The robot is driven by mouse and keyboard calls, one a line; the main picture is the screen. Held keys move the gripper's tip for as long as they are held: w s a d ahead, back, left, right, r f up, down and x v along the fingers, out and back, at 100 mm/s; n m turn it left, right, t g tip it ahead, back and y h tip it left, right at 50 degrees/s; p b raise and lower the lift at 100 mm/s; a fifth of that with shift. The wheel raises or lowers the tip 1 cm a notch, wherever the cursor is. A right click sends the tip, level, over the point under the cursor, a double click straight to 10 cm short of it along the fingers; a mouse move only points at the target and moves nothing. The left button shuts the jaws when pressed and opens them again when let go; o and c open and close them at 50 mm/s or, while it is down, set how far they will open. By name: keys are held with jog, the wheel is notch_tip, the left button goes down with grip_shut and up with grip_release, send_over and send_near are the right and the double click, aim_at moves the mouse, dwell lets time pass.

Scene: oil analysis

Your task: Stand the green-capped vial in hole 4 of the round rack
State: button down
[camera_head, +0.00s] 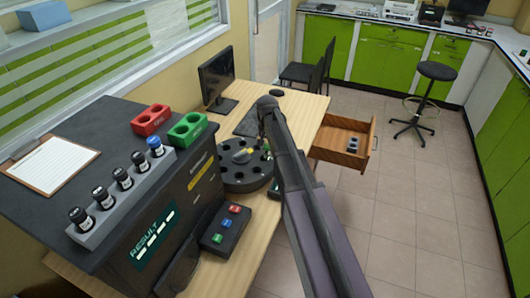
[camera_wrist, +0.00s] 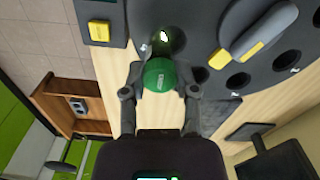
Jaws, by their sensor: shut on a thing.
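The green-capped vial (camera_wrist: 160,75) is between the fingers of my gripper (camera_wrist: 160,90) in the wrist view. The fingers are shut on it at the cap, and its body points away from the camera, over the edge of the round rack (camera_wrist: 262,82). I cannot tell whether its lower end is inside a hole. In the head view my gripper (camera_head: 265,146) is at the far right side of the dark round rack (camera_head: 237,184), and my arm partly hides this spot. Small white marks stand beside the rack's holes, too small to read surely.
A grey and yellow part (camera_wrist: 262,35) lies over the rack's middle. A dark analyser (camera_head: 150,205) stands left of the rack, with a button box (camera_head: 225,230) in front. A monitor (camera_head: 217,75) stands behind. An open drawer (camera_head: 345,140) juts out at right.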

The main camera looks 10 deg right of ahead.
jog(key=shift+w+a+f, duration=0.1)
jog(key=shift+w+a, duration=0.2)
jog(key=shift+w, duration=0.1)
jog(key=shift+w+a+f+b, duration=0.15)
jog(key=shift+a+f+b, duration=0.05)
jog(key=shift+f+b, duration=1.55)
jog(key=shift+b, duration=0.1)
jog(key=shift+f, duration=0.15)
jog(key=shift+c, duration=1.9)
grip_release()
jog(key=shift+r, duration=0.2)
notch_tip(320, 180, up, 12)
jog(key=p, duration=1.2)
